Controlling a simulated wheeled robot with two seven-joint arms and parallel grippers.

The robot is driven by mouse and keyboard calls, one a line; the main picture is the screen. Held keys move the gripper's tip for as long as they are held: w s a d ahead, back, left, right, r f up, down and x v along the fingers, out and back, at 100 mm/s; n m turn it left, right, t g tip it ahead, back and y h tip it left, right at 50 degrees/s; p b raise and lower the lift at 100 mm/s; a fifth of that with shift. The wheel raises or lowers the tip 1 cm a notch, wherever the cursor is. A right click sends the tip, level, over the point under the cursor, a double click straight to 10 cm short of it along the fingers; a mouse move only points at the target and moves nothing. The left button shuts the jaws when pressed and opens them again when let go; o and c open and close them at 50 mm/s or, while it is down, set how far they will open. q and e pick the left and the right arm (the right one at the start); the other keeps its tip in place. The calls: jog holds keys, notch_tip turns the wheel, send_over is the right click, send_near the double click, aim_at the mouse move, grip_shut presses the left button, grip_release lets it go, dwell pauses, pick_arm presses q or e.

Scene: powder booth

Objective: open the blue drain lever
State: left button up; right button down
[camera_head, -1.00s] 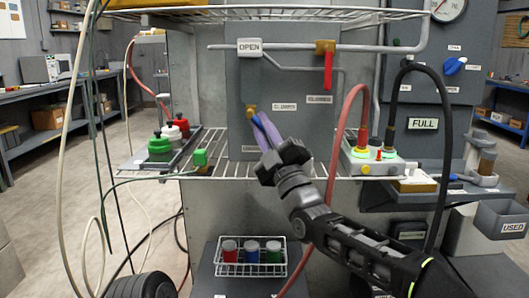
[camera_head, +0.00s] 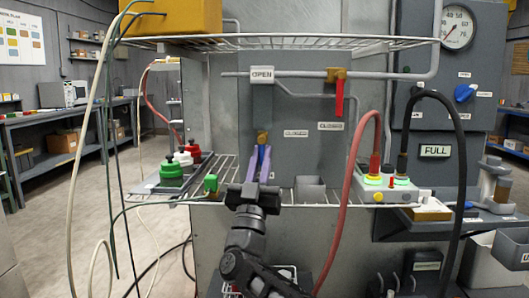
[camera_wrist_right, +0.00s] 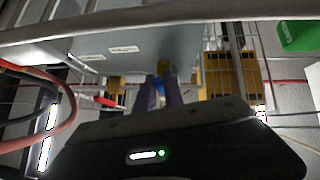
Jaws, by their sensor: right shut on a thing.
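The blue drain lever (camera_head: 261,155) hangs below a small brass valve (camera_head: 263,137) on the grey panel. Only a thin strip of it shows; the rest is hidden by the fingers. My right gripper (camera_head: 259,152) reaches up from below, with its purple fingers on both sides of the lever, shut on it. In the right wrist view the fingers (camera_wrist_right: 160,90) point at the brass valve (camera_wrist_right: 164,68), with a bit of blue between them. My left gripper is not in view.
A red lever (camera_head: 339,98) hangs from another brass valve at the upper right. A wire shelf (camera_head: 300,42) is above. A grey cup (camera_head: 309,189) stands right of my gripper. A red hose (camera_head: 350,180) and black hose (camera_head: 462,170) loop at the right.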

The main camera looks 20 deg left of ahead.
jog(key=shift+m+h, duration=0.4)
jog(key=c, duration=1.5)
grip_release()
jog(key=shift+a, duration=0.1)
jog(key=shift+o, duration=0.2)
jog(key=b+v, duration=0.2)
jog(key=v, duration=0.5)
jog(key=shift+s+f+b, duration=0.25)
jog(key=shift+s+b, duration=0.05)
jog(key=shift+s, duration=0.05)
